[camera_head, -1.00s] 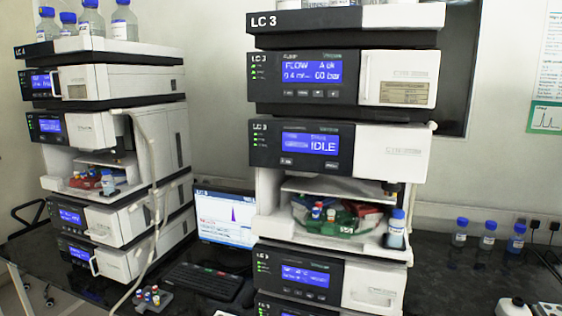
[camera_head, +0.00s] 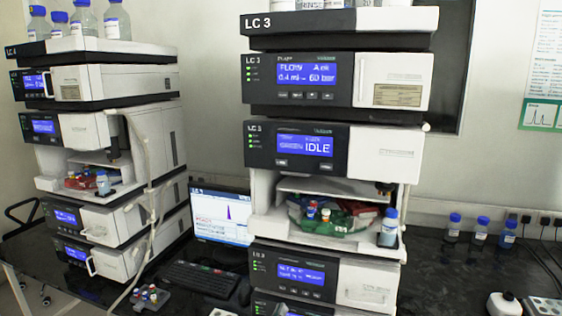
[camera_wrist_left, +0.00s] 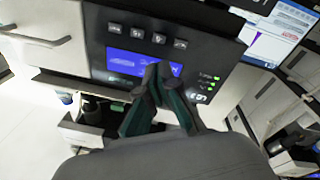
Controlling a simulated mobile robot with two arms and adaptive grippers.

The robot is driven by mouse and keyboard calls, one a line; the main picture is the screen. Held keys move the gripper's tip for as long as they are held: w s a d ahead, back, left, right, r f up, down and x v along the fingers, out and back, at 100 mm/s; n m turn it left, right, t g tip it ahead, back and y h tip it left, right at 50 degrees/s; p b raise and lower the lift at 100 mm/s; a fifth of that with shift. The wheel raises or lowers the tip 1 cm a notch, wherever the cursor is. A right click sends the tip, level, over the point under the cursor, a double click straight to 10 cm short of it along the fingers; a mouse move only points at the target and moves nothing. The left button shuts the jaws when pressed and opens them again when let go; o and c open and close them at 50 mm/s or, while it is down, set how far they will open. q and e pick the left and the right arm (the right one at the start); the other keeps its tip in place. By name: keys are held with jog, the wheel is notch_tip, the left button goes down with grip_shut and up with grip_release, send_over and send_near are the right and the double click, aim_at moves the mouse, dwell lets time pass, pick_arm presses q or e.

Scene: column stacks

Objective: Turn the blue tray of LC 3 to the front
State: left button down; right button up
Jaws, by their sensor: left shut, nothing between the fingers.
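LC 3 (camera_head: 341,92) is the middle instrument stack in the head view. Its open sampler bay (camera_head: 262,225) holds a round carousel. A green tray (camera_head: 325,228) is at the front with small vials. A red tray (camera_head: 362,210) is behind it at the right. A bluish edge (camera_head: 294,208) shows at the left, probably the blue tray, mostly hidden. My left gripper (camera_wrist_left: 158,72) is shut and empty in the left wrist view, in front of a module with a blue display (camera_wrist_left: 125,62). I cannot make it out clearly in the head view. My right gripper is not in view.
A blue-capped bottle (camera_head: 389,228) stands at the bay's right front. LC 4 (camera_head: 120,85) stands at the left. A monitor (camera_head: 221,216), keyboard (camera_head: 205,278) and vial rack (camera_head: 149,298) lie between the stacks. Several bottles stand on the bench at the right.

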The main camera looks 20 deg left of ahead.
pick_arm(q)
notch_tip(320, 180, up, 22)
jog(key=w+a+n+t+y, duration=0.1)
jog(key=n+t+y, duration=0.1)
jog(key=n+t, duration=0.25)
jog(key=n+t+y+p, duration=0.2)
jog(key=n+t+y, duration=0.1)
jog(key=n+y, duration=0.15)
send_near(281, 162)
jog(key=s+a+r, duration=0.2)
jog(key=s+r, duration=0.4)
jog(key=shift+d+r, duration=0.15)
jog(key=shift+r, duration=0.05)
jog(key=shift+w+b, duration=0.1)
jog(key=shift+b, duration=0.2)
jog(key=w+b, duration=0.6)
jog(key=w, duration=0.2)
jog(key=shift+w+d, duration=0.15)
jog(key=shift+w, duration=0.25)
jog(key=shift+w+b, duration=0.15)
jog(key=shift+b, duration=0.2)
